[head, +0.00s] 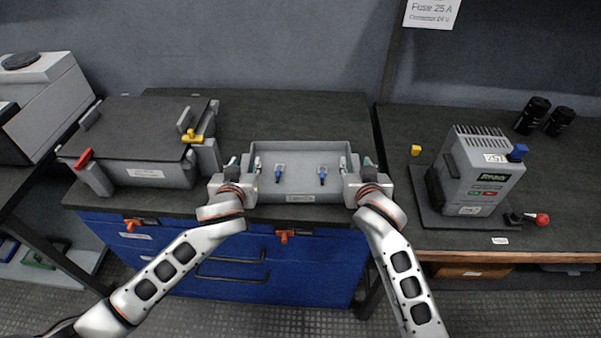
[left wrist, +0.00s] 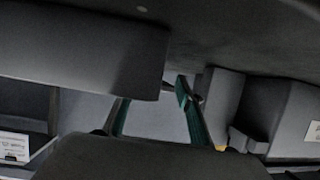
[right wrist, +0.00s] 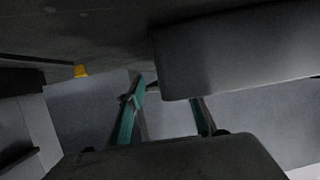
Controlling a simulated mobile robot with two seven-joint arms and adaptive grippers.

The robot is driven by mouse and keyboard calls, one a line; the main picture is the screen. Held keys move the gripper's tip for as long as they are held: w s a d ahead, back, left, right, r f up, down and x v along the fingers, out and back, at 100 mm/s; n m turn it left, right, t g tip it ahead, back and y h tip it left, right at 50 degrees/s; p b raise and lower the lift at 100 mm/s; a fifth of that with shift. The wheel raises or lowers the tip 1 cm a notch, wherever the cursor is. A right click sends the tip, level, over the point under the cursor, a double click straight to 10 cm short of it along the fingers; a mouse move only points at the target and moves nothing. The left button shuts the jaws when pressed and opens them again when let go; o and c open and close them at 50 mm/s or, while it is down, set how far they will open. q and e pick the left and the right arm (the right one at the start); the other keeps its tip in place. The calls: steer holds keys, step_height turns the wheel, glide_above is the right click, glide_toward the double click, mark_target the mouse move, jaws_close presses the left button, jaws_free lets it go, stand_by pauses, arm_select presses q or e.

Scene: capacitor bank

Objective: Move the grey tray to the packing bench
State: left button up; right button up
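The grey tray (head: 299,156) sits upright on the dark top of the middle bench, near its front edge. Two small blue-tipped parts (head: 279,174) (head: 322,174) show at the tray. My left gripper (head: 239,162) is at the tray's left end and my right gripper (head: 360,163) at its right end. In the left wrist view the green fingers (left wrist: 155,105) stand apart, one partly hidden behind a dark grey block. In the right wrist view the fingers (right wrist: 168,105) also stand apart beside a similar block. No firm grip shows. No label identifies the packing bench.
A grey lidded case (head: 140,140) with red and yellow latches stands left of the tray. The middle bench has free room behind the tray.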

arm_select(q)
jaws_close()
arm_select(e)
jaws_close()
arm_select(q)
steer(key=shift+r, duration=0.1)
arm_select(e)
steer(key=shift+r, duration=0.1)
